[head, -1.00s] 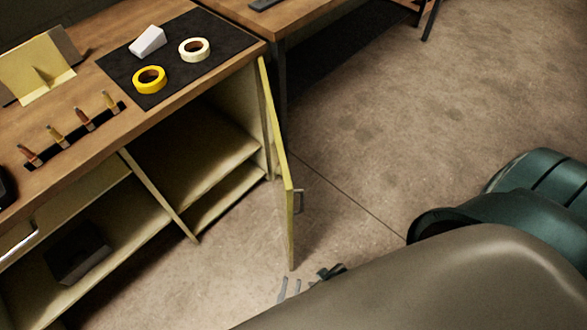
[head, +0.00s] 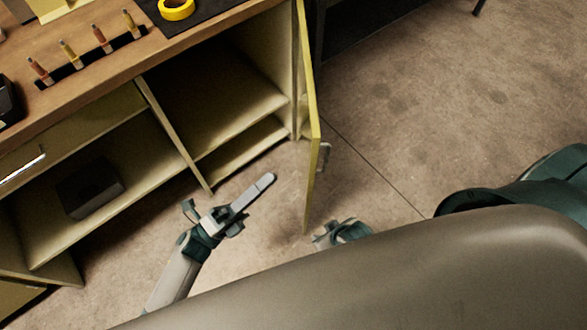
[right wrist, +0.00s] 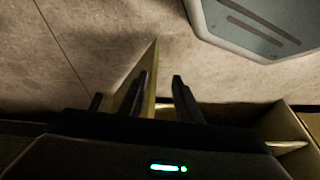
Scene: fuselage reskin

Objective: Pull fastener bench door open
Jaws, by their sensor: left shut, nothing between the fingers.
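The fastener bench door (head: 308,120), a thin yellow panel, stands swung out from the right end of the bench, leaving the compartment behind it open. Its grey handle (head: 323,157) is on the right-hand face. My left gripper (head: 268,181) is shut and empty, in front of the open compartment, left of the door and apart from it. My right gripper (head: 322,238) is near the door's lower end, partly hidden by my arm. In the right wrist view its fingers (right wrist: 159,90) are apart, and the door panel (right wrist: 147,75) shows behind the left finger; contact is unclear.
The wooden bench top (head: 90,88) holds a row of several pen-like tools (head: 70,52) and a yellow tape roll (head: 176,8). A dark box (head: 90,187) sits on a lower shelf (head: 110,222). The floor (head: 420,100) right of the door is clear.

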